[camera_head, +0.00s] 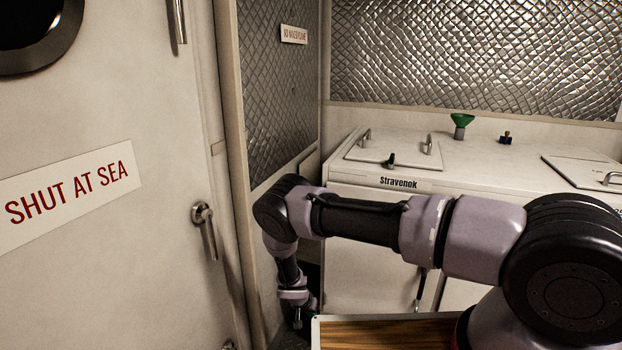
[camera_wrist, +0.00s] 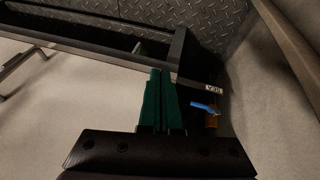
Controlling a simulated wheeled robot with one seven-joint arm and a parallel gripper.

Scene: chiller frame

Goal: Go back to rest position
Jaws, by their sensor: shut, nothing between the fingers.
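My arm reaches left across the head view and bends down at its far end. My gripper (camera_head: 298,318) hangs low in the gap between the cream door (camera_head: 110,200) and the white chiller cabinet (camera_head: 365,260); its fingers are too small there to read. In the wrist view my gripper (camera_wrist: 161,75) shows two dark green fingers pressed together, with nothing between them. The fingertips overlap a dark frame rail (camera_wrist: 95,50) in that view; I cannot tell whether they touch it.
A blue-handled valve (camera_wrist: 207,108) and a small label (camera_wrist: 214,88) are right of the fingers. A wood-topped surface (camera_head: 400,334) is at the bottom. A door handle (camera_head: 205,230) juts out at left.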

